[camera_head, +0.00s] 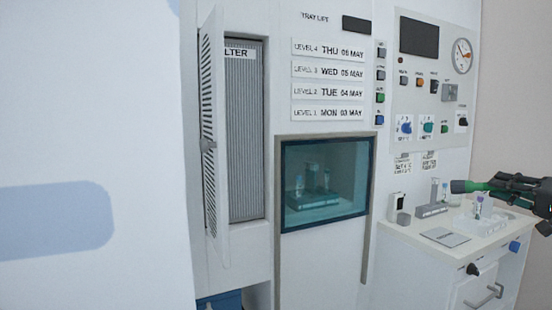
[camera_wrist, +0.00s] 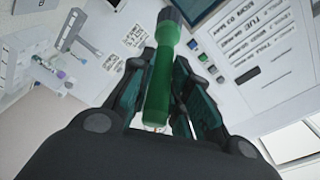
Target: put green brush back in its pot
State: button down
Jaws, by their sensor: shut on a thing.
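The green brush (camera_head: 476,186) has a dark end that points left in the head view, and my gripper (camera_head: 496,184) is shut on it, above the right part of the white counter. In the wrist view the brush (camera_wrist: 158,92) lies lengthwise between the two dark fingers, its dark end pointing away from the palm. A small grey cylinder (camera_head: 403,219) stands at the left of the counter and could be the pot, but I cannot tell for sure.
The counter (camera_head: 400,233) also holds a grey rack (camera_head: 432,210) with tubes, a flat grey plate (camera_head: 446,237) and a clear tray (camera_head: 466,223) under the brush. A panel with knobs (camera_head: 427,127) rises behind. A vented door (camera_head: 212,150) stands open at the left.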

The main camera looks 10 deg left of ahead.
jog(key=w+d+b, duration=0.7)
jog(key=w+d, duration=0.3)
jog(key=d, duration=0.5)
jog(key=shift+w+d, duration=0.15)
